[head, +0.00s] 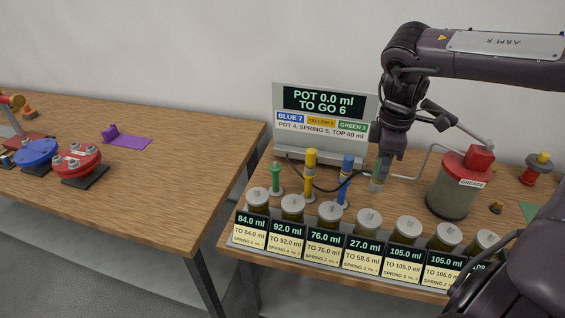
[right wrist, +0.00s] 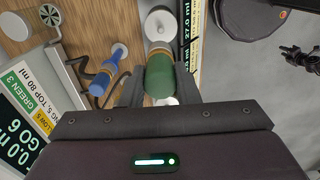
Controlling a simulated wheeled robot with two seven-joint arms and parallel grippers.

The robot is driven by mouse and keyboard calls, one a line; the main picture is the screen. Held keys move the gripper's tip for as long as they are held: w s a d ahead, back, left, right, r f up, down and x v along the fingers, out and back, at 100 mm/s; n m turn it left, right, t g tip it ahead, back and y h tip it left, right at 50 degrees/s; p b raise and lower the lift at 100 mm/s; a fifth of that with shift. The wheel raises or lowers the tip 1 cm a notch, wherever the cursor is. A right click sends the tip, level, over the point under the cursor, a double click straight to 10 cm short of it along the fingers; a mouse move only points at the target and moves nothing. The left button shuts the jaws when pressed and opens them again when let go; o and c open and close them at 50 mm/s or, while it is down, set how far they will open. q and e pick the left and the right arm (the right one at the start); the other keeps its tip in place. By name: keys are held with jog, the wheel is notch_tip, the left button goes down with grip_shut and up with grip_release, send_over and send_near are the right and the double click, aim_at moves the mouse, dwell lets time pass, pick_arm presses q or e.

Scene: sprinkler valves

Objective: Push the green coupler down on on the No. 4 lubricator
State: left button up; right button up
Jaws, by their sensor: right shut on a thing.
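My right gripper (head: 381,166) is shut on the green coupler (right wrist: 160,76), which fills the space between its fingers in the right wrist view. In the head view the coupler (head: 380,172) is mostly covered by the fingers, and its pale lower end hangs above and behind the row of lubricators. The fourth lubricator from the left (head: 369,221), with the 27.0 ml display, has a grey cap; I take it as No. 4. Its cap (right wrist: 160,26) shows beyond the coupler in the wrist view. They look apart, but contact is hard to tell. My left gripper is not visible.
A yellow coupler (head: 311,172) and a blue coupler (head: 346,175) stand behind the row, beside a small green post (head: 276,178). A sign (head: 323,105) stands behind. A grease pot (head: 455,190) is close on the right. A dark hose runs near the gripper.

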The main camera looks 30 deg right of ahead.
jog(key=shift+s+d, duration=0.2)
jog(key=shift+s, duration=0.25)
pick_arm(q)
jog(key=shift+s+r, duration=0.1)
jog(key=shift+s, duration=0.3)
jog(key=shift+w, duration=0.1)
pick_arm(e)
jog(key=shift+w+f, duration=0.1)
jog(key=shift+w, duration=0.05)
